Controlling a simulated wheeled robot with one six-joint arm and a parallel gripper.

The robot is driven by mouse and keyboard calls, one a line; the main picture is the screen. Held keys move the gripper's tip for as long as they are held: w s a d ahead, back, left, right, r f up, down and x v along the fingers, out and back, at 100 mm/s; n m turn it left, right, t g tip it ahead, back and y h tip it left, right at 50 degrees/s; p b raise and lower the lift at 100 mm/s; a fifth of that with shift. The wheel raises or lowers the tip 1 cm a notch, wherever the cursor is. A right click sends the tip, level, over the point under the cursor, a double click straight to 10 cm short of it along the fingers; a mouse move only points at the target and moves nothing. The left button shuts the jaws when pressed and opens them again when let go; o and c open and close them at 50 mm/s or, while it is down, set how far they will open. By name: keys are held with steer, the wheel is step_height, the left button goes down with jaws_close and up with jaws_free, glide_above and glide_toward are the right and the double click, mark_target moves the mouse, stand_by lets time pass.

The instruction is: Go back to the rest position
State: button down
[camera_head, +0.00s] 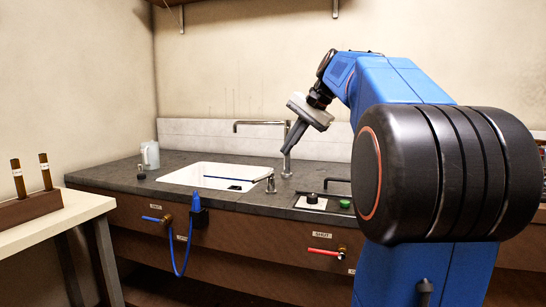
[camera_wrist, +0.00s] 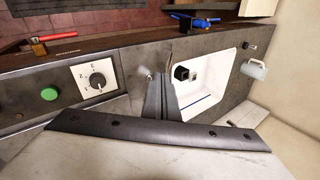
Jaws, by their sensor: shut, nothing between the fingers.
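My gripper (camera_head: 291,139) is at the end of my blue arm, raised above the counter (camera_head: 258,213). It points down and to the left, in front of the tap (camera_head: 262,123). Its fingers are together with nothing between them. In the wrist view my gripper (camera_wrist: 170,98) shows as dark fingers in front of the white sink (camera_wrist: 205,108). The near part of my arm hides the right side of the counter in the head view.
A jug (camera_head: 150,155) stands left of the sink. A blue-handled valve (camera_head: 160,219) and a red-handled valve (camera_head: 325,252) stick out from the counter front. A dial (camera_wrist: 97,80) and a green button (camera_wrist: 49,94) sit on the counter. A side table (camera_head: 60,218) holds a rack (camera_head: 30,208) with two brown tubes.

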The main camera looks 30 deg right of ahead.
steer(key=shift+s, duration=0.1)
steer(key=s+a+f+n+g+h, duration=0.1)
steer(key=s+a+f+n, duration=0.3)
steer(key=s+a+f, duration=0.6)
steer(key=s+a+f+n+h, duration=0.1)
steer(key=s+a+f+n, duration=0.3)
steer(key=s+a+f, duration=0.7)
steer(key=s+f+n, duration=0.2)
steer(key=f, duration=0.4)
steer(key=s+f+n+h, duration=0.1)
steer(key=s+f+n, duration=0.1)
steer(key=f, duration=0.5)
steer(key=shift+s+n, duration=0.3)
steer(key=shift+s, duration=0.05)
steer(key=shift+f, duration=0.1)
